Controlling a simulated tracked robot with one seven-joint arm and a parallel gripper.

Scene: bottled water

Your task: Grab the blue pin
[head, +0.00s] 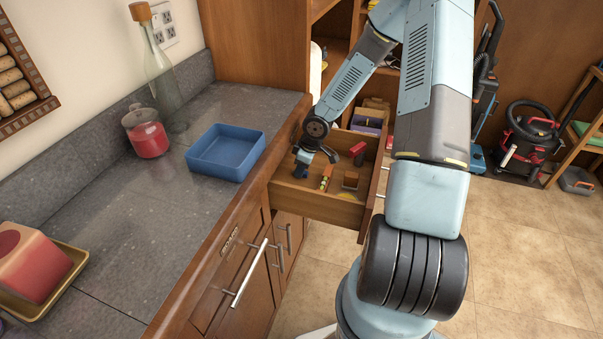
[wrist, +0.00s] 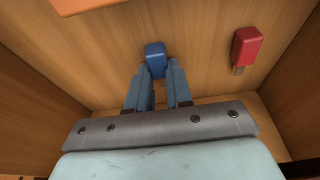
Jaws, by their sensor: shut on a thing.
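The blue pin (wrist: 155,58) lies between the fingertips of my gripper (wrist: 157,72) in the wrist view. My gripper is shut on it, inside the open wooden drawer (head: 330,208). In the head view the blue pin (head: 302,170) shows just under my gripper (head: 309,159), at the drawer's left side. The lower part of the pin is hidden by the fingers in the wrist view.
A red piece (wrist: 247,46) lies to the right in the drawer; it also shows in the head view (head: 358,149). A multicoloured piece (head: 326,178) and a brown block (head: 350,181) lie nearby. The drawer walls are close. A blue tray (head: 249,157) stands on the counter.

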